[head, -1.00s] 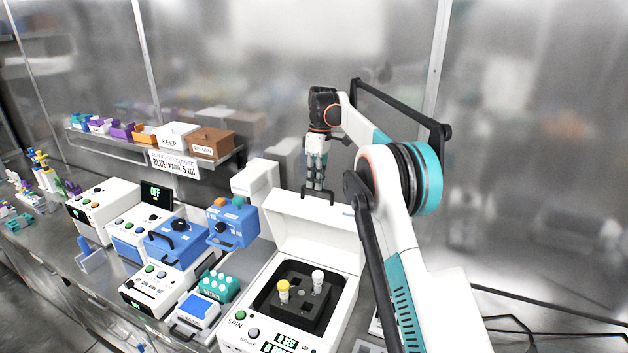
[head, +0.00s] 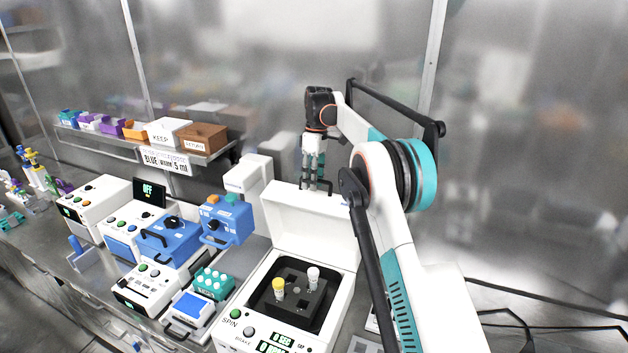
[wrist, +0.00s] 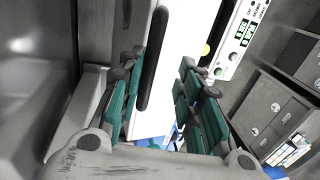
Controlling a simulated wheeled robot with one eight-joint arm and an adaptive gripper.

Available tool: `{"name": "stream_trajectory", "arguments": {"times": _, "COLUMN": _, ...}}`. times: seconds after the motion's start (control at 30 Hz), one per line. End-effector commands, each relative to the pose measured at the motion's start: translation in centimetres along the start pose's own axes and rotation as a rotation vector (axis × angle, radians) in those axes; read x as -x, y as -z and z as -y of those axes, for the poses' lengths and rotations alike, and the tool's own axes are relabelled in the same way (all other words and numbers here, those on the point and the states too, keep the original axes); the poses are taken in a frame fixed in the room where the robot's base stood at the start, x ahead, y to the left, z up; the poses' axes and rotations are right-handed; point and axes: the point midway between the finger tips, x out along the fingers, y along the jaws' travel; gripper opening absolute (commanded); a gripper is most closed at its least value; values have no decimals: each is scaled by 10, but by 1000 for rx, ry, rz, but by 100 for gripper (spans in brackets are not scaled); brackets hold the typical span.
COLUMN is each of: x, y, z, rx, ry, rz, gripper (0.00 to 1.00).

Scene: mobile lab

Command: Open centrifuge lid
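The white centrifuge (head: 318,340) stands at the front middle of the bench in the head view. Its lid (head: 308,225) is raised, standing up at the back, and the chamber is uncovered. Inside, the dark rotor (head: 290,303) holds a yellow-capped tube (head: 278,289) and a white-capped tube (head: 313,277). My gripper (head: 315,180) is at the lid's upper edge, pointing down. In the wrist view, the black lid handle (wrist: 152,60) lies between the parted green fingers of my gripper (wrist: 160,108), nearer the left finger. A gap shows on the right side.
Blue-and-white devices (head: 172,243) and a teal tube rack (head: 213,283) stand left of the centrifuge. A white box (head: 246,176) stands behind. A shelf (head: 130,146) with a KEEP bin (head: 168,131) and a brown bin (head: 202,138) is at the back left.

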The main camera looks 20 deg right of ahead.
Motion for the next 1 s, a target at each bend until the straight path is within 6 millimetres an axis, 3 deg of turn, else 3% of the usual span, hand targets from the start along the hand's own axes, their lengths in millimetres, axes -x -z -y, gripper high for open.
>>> {"name": "stream_trajectory", "arguments": {"times": 0.27, "x": 4, "y": 1, "z": 1, "rx": 1, "ry": 1, "rz": 0, "gripper": 32}}
{"name": "stream_trajectory", "arguments": {"times": 0.63, "x": 52, "y": 0, "z": 1, "rx": 1, "ry": 0, "rz": 0, "gripper": 32}}
{"name": "stream_trajectory", "arguments": {"times": 1.0, "x": 75, "y": 0, "z": 2, "rx": 1, "ry": 0, "rz": 0, "gripper": 32}}
